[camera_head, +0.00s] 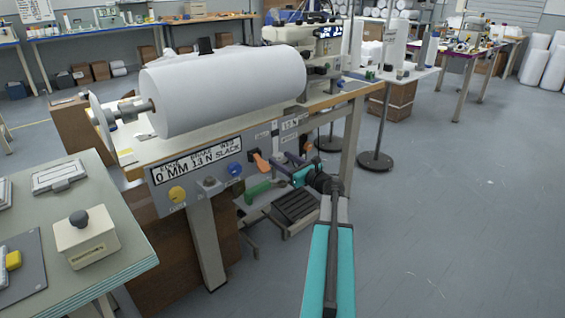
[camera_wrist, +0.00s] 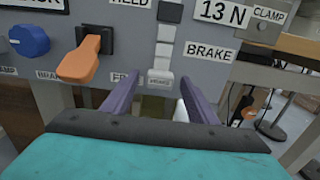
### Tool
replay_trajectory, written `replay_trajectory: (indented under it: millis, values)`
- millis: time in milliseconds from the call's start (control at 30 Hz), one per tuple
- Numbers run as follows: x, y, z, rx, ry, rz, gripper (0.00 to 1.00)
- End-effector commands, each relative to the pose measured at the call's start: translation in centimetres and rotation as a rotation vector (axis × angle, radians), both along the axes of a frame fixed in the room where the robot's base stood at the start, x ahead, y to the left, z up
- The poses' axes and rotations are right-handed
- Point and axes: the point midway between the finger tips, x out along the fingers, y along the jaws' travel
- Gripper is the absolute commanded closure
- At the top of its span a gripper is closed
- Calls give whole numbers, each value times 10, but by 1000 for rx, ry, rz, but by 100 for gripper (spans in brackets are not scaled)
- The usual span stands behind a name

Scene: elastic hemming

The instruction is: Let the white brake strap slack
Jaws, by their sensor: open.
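In the wrist view a white segmented upright piece (camera_wrist: 163,52), which may be the brake strap, runs down the grey panel beside the BRAKE label. A rounded white piece (camera_wrist: 181,111) shows lower down near my right finger; whether the two join is hidden. My gripper (camera_wrist: 159,82) is open, its two purple fingers pointing at the panel just below the segmented piece. Nothing is seen held, and contact cannot be told. In the head view my gripper (camera_head: 284,160) is at the front of the machine, right of an orange lever (camera_head: 259,160); the strap is not clear there.
The orange lever (camera_wrist: 88,58) and a blue knob (camera_wrist: 30,40) sit left of my fingers. A large white roll (camera_head: 225,90) lies above. A side table (camera_head: 60,225) stands left; floor at right is clear.

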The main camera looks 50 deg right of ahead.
Motion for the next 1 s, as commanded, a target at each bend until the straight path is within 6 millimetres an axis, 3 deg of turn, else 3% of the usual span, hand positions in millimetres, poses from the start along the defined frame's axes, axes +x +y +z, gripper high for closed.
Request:
replay_trajectory:
  millis: [300,600,833,1000]
  values:
    - [1,0,0,0,0,0,49]
    - [1,0,0,0,0,0,99]
    - [1,0,4,0,0,0,100]
    - [1,0,17,-1,0,0,100]
